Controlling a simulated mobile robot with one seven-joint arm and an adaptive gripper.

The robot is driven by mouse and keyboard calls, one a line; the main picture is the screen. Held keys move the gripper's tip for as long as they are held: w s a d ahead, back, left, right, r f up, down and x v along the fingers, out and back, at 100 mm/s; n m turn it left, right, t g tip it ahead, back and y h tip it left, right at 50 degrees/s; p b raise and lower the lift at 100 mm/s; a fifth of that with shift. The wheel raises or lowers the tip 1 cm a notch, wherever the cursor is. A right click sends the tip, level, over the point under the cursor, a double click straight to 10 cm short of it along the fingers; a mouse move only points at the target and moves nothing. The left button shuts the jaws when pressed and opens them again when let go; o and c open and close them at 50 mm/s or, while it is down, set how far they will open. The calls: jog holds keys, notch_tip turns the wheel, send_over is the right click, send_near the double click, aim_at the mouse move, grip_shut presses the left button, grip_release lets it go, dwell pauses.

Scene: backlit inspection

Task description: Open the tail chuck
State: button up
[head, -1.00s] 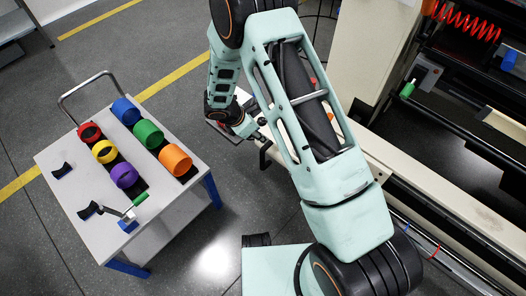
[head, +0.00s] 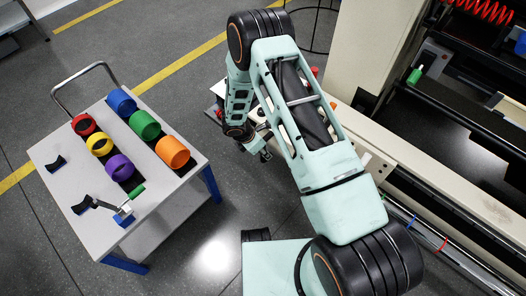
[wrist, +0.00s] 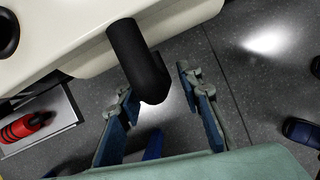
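My gripper (wrist: 155,85) is open, its two blue-padded fingers spread apart. A thick black rounded bar (wrist: 138,60) juts from a cream machine body (wrist: 75,35) and shows between the fingertips in the wrist view. Contact with the fingers is not visible, and I cannot tell how far the bar reaches between them. In the head view my gripper (head: 266,153) is small, beside the cream machine's left end and partly behind my arm. I cannot tell for certain which part is the tail chuck; the bar may belong to it.
The large machine (head: 385,65) at right has a green handle (head: 414,76) and red coiled hose (head: 483,13). A red object (wrist: 27,127) lies on a shelf.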

jog(key=shift+f, duration=0.1)
grip_shut()
jog(key=shift+w, duration=0.1)
dwell(0.5)
